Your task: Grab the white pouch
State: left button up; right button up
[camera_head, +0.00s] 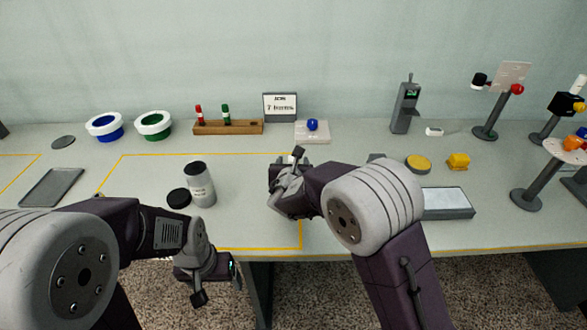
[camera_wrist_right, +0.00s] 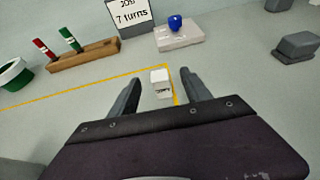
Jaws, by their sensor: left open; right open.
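A small white pouch (camera_wrist_right: 160,77) with dark print on its lower front stands on the table in the right wrist view, by the corner of the yellow line. My right gripper (camera_wrist_right: 158,74) is open, with a finger to each side of the pouch in that view; I cannot tell whether the pouch is between the fingers or beyond them. In the head view my right gripper (camera_head: 290,172) is over the middle of the table and mostly hides the pouch. My left gripper (camera_head: 218,278) is open and empty in front of the table's near edge.
A grey jar (camera_head: 200,186) and a black lid (camera_head: 179,198) stand to the left. A wooden rack (camera_head: 228,128) with red and green spindles, a sign (camera_head: 280,106) and a blue knob on a pale block (camera_head: 312,138) are behind. A framed pale tray (camera_head: 447,203) lies right.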

jog(key=x, duration=0.2)
jog(key=shift+w+a+f, duration=0.1)
jog(key=shift+w+f, duration=0.15)
jog(key=shift+w, duration=0.05)
jog(key=x, duration=0.5)
jog(key=shift+f, duration=0.2)
jog(key=shift+s+r, duration=0.1)
grip_shut()
